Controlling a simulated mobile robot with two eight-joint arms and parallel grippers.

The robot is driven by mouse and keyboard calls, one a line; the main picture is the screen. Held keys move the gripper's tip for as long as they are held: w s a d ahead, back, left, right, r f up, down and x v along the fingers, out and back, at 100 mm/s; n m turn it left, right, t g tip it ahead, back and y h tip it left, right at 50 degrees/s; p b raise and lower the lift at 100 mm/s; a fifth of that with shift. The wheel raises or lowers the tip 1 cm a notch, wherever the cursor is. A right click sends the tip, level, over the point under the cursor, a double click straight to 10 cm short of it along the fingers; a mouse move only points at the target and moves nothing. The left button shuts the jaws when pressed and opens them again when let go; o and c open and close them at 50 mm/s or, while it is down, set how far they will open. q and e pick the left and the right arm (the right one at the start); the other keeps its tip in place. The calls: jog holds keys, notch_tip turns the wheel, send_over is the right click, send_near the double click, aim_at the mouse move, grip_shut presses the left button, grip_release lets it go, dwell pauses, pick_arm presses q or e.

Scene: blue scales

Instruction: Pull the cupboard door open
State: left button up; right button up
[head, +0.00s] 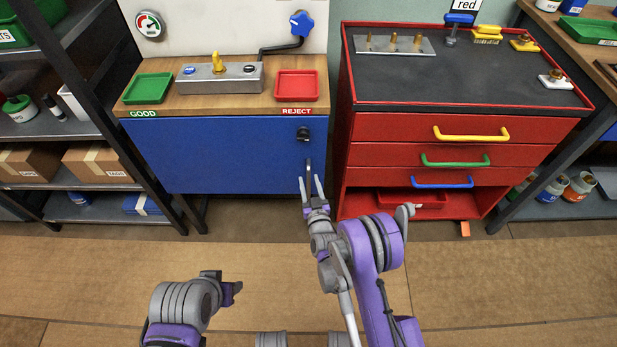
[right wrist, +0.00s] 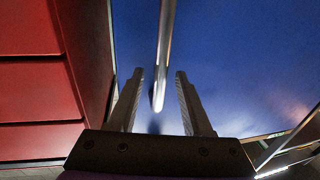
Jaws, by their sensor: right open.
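The blue cupboard door (head: 210,157) is shut under the wooden worktop. An upright metal bar handle (head: 308,166) is on its right side, and a black lock-like fitting (head: 303,134) is above it. My right gripper (head: 311,182) is open at the handle's lower part. In the right wrist view, the handle (right wrist: 162,60) comes down between the open fingers (right wrist: 157,90), with a gap on both sides. The blue door also fills much of that view (right wrist: 240,70).
A red drawer cabinet (head: 400,154) stands just right of the door, its side close to my right gripper. A dark shelf rack (head: 95,110) stands to the left. Green (head: 148,88) and red (head: 297,86) trays sit on the worktop. The floor before the door is clear.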

jog(key=shift+w+a, duration=0.15)
jog(key=shift+w, duration=0.7)
grip_shut()
dwell(0.8)
